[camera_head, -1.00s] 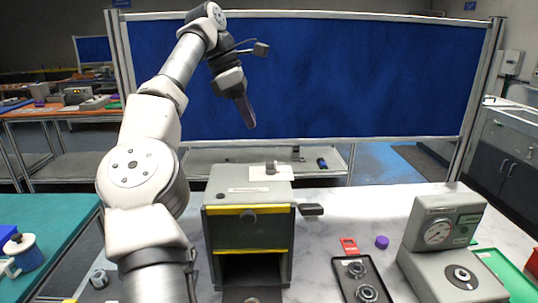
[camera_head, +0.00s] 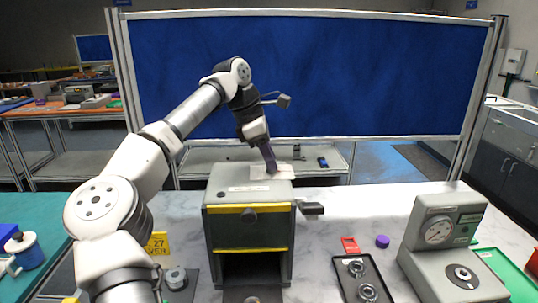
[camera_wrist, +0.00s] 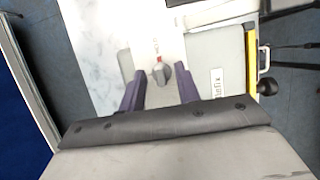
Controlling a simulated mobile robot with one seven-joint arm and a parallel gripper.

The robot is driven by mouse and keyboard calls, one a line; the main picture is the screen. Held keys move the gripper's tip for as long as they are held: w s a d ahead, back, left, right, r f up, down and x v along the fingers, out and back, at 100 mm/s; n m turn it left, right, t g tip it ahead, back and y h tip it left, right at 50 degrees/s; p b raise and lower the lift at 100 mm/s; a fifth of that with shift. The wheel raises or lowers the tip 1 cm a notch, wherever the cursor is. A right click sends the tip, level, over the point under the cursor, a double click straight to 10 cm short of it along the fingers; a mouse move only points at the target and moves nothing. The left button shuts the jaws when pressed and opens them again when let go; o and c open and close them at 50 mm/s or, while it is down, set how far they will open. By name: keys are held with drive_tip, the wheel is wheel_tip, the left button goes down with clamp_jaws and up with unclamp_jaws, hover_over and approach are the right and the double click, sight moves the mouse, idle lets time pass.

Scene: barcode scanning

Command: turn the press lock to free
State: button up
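The press (camera_head: 248,222) is a grey box with yellow stripes and a dark open bay at its front. On its top is a white plate (camera_wrist: 156,40) with red marks and a small grey lock knob (camera_wrist: 161,76). In the head view my gripper (camera_head: 272,171) points down over the plate and hides the knob. In the wrist view my gripper (camera_wrist: 159,70) is open, with its purple fingers on either side of the knob in the picture. I cannot tell whether they touch it. A dark handle (camera_head: 312,209) sticks out at the press's right side.
A gauge unit (camera_head: 440,235) stands to the right. A black tray (camera_head: 347,281) with round metal parts, a red tag (camera_head: 350,245) and a purple cap (camera_head: 382,241) lie between it and the press. A yellow sign (camera_head: 157,245) stands left of the press.

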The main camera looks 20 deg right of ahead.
clamp_jaws()
drive_tip(key=shift+n, duration=0.4)
drive_tip(key=n+t+b, duration=0.1)
drive_tip(key=n, duration=0.2)
drive_tip(key=shift+s+f+n+t+b, duration=0.1)
drive_tip(key=shift+s+n+t+b, duration=0.1)
drive_tip(key=shift+n+t+b, duration=0.2)
drive_tip(key=n+t+b, duration=0.1)
drive_tip(key=n, duration=0.3)
drive_tip(key=shift+s+t+b, duration=0.1)
drive_tip(key=shift+t+b, duration=0.3)
drive_tip(key=n, duration=0.2)
drive_tip(key=n+t+y+b, duration=0.1)
drive_tip(key=n, duration=0.2)
drive_tip(key=shift+d+y, duration=0.15)
drive_tip(key=shift+y, duration=0.15)
drive_tip(key=n+t+y, duration=0.1)
drive_tip(key=n, duration=0.3)
drive_tip(key=shift+s+d+b, duration=0.1)
drive_tip(key=shift+b, duration=0.2)
drive_tip(key=shift+n+y, duration=0.3)
